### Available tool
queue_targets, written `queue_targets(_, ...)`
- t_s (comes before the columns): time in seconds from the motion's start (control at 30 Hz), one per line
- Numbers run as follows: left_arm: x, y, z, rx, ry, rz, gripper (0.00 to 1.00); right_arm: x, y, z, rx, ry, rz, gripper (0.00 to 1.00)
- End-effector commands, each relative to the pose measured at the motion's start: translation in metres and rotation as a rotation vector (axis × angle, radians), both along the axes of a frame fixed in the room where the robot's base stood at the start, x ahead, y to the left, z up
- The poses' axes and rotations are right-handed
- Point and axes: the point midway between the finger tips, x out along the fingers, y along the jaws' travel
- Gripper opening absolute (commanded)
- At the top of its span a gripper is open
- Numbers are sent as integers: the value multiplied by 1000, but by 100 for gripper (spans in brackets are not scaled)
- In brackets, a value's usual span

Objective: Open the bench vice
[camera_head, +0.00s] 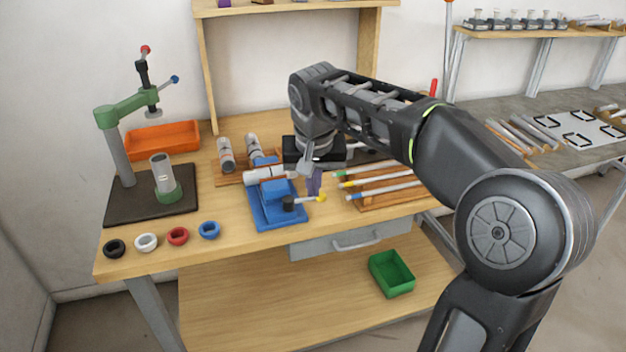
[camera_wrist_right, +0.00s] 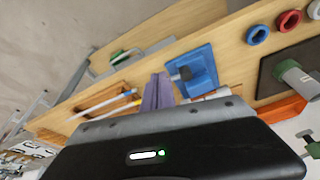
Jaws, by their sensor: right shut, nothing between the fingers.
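The bench vice (camera_head: 273,208) is blue and stands near the front of the wooden bench. In the right wrist view the shut fingers (camera_wrist_right: 157,92) are beside the vice (camera_wrist_right: 197,72). My left gripper is not in view.
A rack of colour-tipped rods (camera_head: 385,186) is right of the vice. Left are several coloured rings (camera_head: 178,236) and a green press (camera_head: 118,150) on a dark base. An orange bin (camera_head: 162,139) stands behind. A green bin (camera_head: 391,274) sits on the lower shelf.

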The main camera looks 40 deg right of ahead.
Motion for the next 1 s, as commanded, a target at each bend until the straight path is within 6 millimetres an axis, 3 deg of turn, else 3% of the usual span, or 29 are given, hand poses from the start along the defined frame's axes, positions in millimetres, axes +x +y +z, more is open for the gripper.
queue_targets(0.33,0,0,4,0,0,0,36,16,-11,-67,2,5,1,0)
queue_targets(0.6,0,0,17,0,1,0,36,45,-31,-71,1,2,-1,0)
queue_targets(1.0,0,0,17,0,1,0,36,49,-33,-73,0,0,0,0)
